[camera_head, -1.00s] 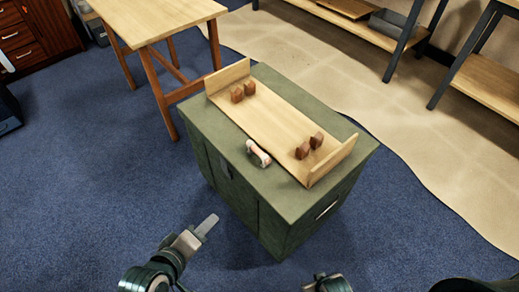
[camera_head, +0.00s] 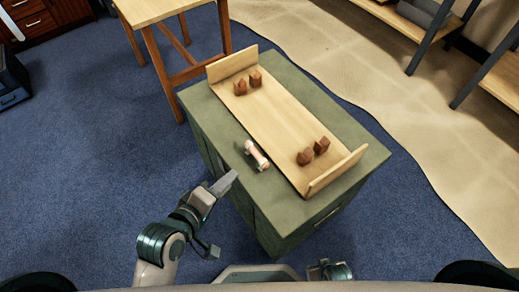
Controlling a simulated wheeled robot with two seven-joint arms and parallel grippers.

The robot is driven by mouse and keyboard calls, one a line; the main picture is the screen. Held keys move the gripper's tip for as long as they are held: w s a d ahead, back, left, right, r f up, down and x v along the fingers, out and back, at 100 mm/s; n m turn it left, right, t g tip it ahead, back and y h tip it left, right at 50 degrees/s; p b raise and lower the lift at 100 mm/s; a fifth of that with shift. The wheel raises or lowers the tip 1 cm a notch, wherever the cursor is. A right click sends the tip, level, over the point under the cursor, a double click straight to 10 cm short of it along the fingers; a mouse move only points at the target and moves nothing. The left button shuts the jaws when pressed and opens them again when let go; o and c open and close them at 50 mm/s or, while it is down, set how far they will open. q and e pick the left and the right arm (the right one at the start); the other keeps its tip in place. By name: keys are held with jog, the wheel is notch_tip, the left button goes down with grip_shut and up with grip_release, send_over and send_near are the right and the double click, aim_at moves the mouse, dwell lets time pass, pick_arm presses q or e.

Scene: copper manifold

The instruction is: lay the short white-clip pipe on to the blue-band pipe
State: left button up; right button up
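A short pale pipe with white ends (camera_head: 257,155) lies on the green cabinet top, in front of the wooden cradle board; I take it for the short white-clip pipe. I see no pipe with a blue band in this view. My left gripper (camera_head: 223,184) is in front of the cabinet's near edge, below and left of the short pipe and apart from it. Its fingers overlap from this side, so its opening does not show. A small part of my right arm shows at the bottom edge; its fingers are not visible.
The wooden cradle board (camera_head: 280,122) has upright end walls and two pairs of brown blocks. It lies on the green cabinet (camera_head: 345,170). A wooden table (camera_head: 152,10) stands behind left, and shelves (camera_head: 400,25) stand at the back right.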

pick_arm(q)
jog(key=shift+s, duration=0.1)
send_near(254, 154)
jog(key=x, duration=0.4)
jog(key=shift+s+d+f, duration=0.15)
jog(key=shift+s+f, duration=0.05)
jog(key=shift+f, duration=0.1)
jog(key=shift+b+x, duration=0.3)
jog(key=shift+x, duration=2.3)
jog(key=shift+w+r, duration=0.15)
jog(key=shift+r, duration=0.05)
grip_shut()
